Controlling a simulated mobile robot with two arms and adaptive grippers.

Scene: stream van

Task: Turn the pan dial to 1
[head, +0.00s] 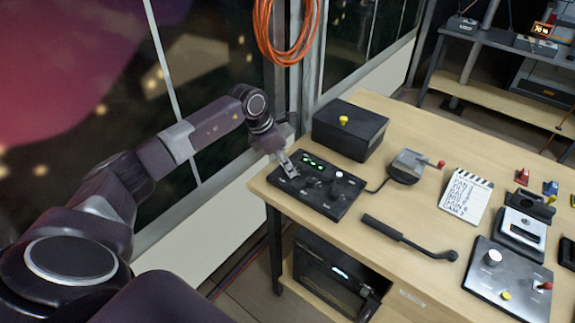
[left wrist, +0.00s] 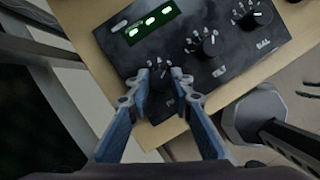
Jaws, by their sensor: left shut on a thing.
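A black control panel (head: 325,201) lies on the near left corner of the wooden table. It carries three dark dials with white marks and a green display (head: 312,160). My left gripper (head: 288,168) reaches down to the panel's left part. In the left wrist view, my left gripper (left wrist: 165,82) has its two blue-backed fingers closed around the end dial (left wrist: 161,74). This dial's label is mostly hidden by the fingers; only a "P" seems to show. Its pointer setting is too small to read. The middle dial (left wrist: 211,45) and the far dial (left wrist: 251,16) are free. My right gripper is in neither view.
A black box (head: 350,130) with a yellow knob stands behind the panel. A grey device (head: 408,166) with a red-tipped lever and a black handle (head: 405,236) lie to the right. A clapperboard (head: 466,196) and a grey switch panel (head: 503,282) are further right.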

